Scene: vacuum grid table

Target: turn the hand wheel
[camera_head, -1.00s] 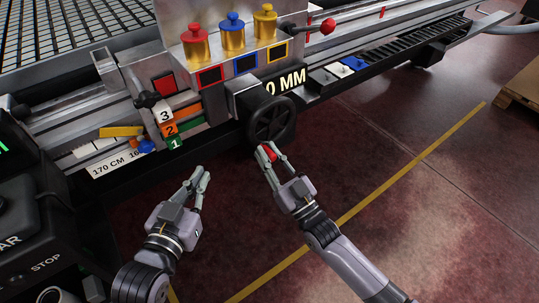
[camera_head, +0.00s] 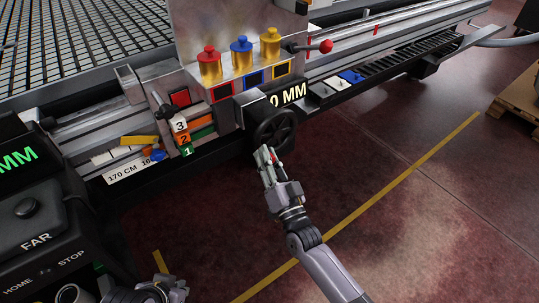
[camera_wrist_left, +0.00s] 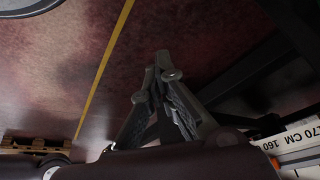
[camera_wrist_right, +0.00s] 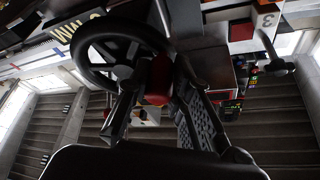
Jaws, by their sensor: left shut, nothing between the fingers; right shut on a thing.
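The hand wheel (camera_head: 275,130) is black and spoked, on the front of the machine below the coloured caps. Its red handle knob is at its lower edge, between the fingers of my right gripper (camera_head: 267,155). In the right wrist view the wheel's dark rim (camera_wrist_right: 82,62) fills the upper left, and the red knob (camera_wrist_right: 158,82) sits between the fingers, partly hidden by them. My left gripper (camera_wrist_left: 160,65) is shut and empty over the floor; in the head view only part of it shows at the bottom left, away from the wheel.
Above the wheel are a red-balled lever (camera_head: 325,46) and red, blue and yellow caps (camera_head: 241,52). Numbered blocks (camera_head: 184,138) and a ruler strip (camera_head: 125,171) lie to the left. A control box (camera_head: 35,215) stands at the lower left. Floor right of the arm is open.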

